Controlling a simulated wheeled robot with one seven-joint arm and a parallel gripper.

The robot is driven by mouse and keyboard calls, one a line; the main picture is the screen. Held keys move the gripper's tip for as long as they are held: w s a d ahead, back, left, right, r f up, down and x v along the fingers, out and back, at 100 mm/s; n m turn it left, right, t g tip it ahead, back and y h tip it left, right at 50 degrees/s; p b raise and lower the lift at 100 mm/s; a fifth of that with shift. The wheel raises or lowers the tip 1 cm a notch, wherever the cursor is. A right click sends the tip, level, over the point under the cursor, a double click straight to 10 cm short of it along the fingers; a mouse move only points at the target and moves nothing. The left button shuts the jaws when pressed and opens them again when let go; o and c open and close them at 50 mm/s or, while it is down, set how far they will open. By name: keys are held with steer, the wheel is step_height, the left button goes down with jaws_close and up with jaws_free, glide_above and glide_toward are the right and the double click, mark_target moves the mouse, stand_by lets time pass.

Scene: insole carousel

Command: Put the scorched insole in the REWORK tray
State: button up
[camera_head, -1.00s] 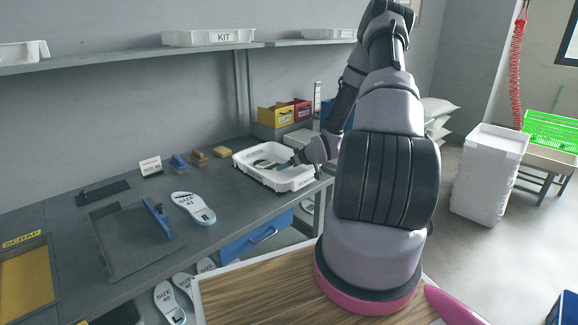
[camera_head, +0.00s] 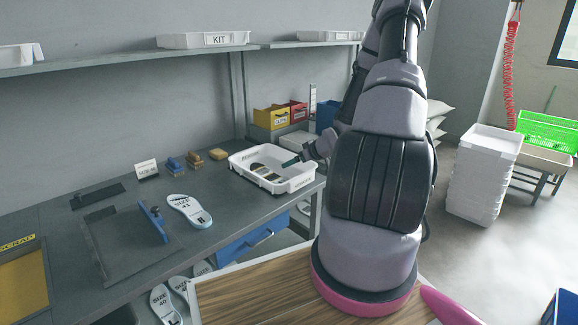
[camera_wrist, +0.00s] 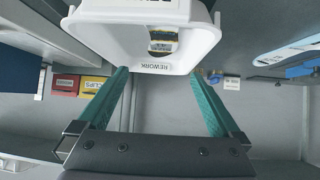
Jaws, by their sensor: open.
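The white REWORK tray (camera_head: 243,176) stands on the bench at the right end; in the wrist view its labelled wall (camera_wrist: 188,58) fills the upper middle. A dark-marked insole (camera_head: 268,174) lies inside it, partly hidden by the wall, and shows in the wrist view (camera_wrist: 162,45) as a pale piece with dark and yellowish bands. My gripper (camera_head: 291,161) is at the tray's right rear side, above the insole and apart from it. In the wrist view its teal fingers (camera_wrist: 158,74) are spread wide with nothing between them.
A pale SIZE 41 insole (camera_head: 188,209) lies on the bench left of the tray, beside a blue-handled fixture (camera_head: 152,221). Yellow and red bins (camera_head: 272,117) stand behind the tray. A shelf with a KIT tray (camera_head: 203,40) runs above. A SCRAP tray (camera_head: 22,280) is far left.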

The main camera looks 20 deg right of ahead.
steer(key=s+a+r+m+g+h, duration=0.1)
steer(key=s+r+h, duration=0.15)
steer(key=r, duration=0.55)
steer(key=s+a+r+m+g+h, duration=0.1)
steer(key=s+r, duration=0.2)
steer(key=r, duration=0.5)
steer(key=s+a+r+m+g+h, duration=0.1)
steer(key=s+r, duration=0.2)
steer(key=r, duration=0.5)
steer(key=s+a+r+m+y, duration=0.2)
steer(key=s+a+r, duration=0.5)
steer(key=s, duration=0.3)
steer(key=s+a+r+m+y, duration=0.2)
steer(key=s+a+r, duration=0.5)
steer(key=s, duration=0.3)
steer(key=shift+a, duration=0.3)
